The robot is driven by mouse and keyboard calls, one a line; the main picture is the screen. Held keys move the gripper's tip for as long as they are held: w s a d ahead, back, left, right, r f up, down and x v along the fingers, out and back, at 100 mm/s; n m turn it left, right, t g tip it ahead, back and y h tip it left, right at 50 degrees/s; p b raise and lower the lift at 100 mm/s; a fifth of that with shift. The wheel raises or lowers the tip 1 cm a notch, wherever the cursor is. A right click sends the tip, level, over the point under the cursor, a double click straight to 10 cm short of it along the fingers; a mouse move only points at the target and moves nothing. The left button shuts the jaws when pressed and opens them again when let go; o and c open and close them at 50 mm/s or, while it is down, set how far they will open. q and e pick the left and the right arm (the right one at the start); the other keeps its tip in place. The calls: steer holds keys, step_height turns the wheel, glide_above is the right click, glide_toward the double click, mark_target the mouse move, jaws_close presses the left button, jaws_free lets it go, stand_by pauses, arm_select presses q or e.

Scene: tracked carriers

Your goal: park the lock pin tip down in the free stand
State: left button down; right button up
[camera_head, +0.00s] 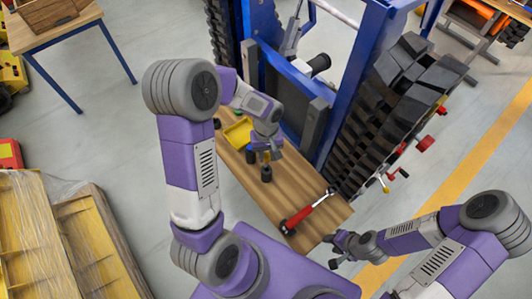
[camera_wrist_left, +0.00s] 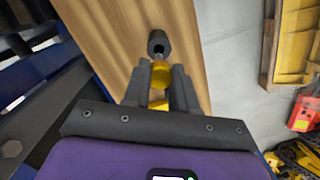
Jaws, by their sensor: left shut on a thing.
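My left gripper (camera_head: 267,152) is over the wooden bench (camera_head: 300,180), shut on the lock pin. A yellow part of the pin (camera_wrist_left: 158,75) shows between the fingers (camera_wrist_left: 160,85) in the left wrist view; I cannot make out its tip. A black cylindrical stand (camera_head: 266,174) is on the bench close by the gripper. In the left wrist view a black round piece with a dark hole (camera_wrist_left: 157,43) shows just beyond the fingertips, apparently this stand. A second black cylinder (camera_head: 251,156) is partly hidden beside the gripper. My right gripper (camera_head: 334,252) looks open and empty near the bench's near end.
A yellow tray (camera_head: 238,133) lies at the far left of the bench. A red-handled tool (camera_head: 308,212) lies near its right end. A blue-framed tracked carrier (camera_head: 345,85) stands close behind the bench. Pallets (camera_head: 95,235) stand on the floor at left.

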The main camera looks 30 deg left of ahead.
mark_target(266, 162)
arm_select(q)
steer(key=shift+d+g+h+p, duration=0.1)
steer(key=shift+g+h+p, duration=0.25)
steer(key=shift+p, duration=0.35)
stand_by(1.1)
steer(key=shift+f+b, duration=1.1)
steer(key=shift+f, duration=0.2)
steer(key=shift+s+f+b, duration=0.35)
steer(key=shift+f+b, duration=0.4)
steer(key=shift+s+d+f+b, duration=0.1)
steer(key=shift+s+f+b, duration=0.2)
steer(key=shift+f+b, duration=0.3)
steer(key=c, duration=0.8)
jaws_free()
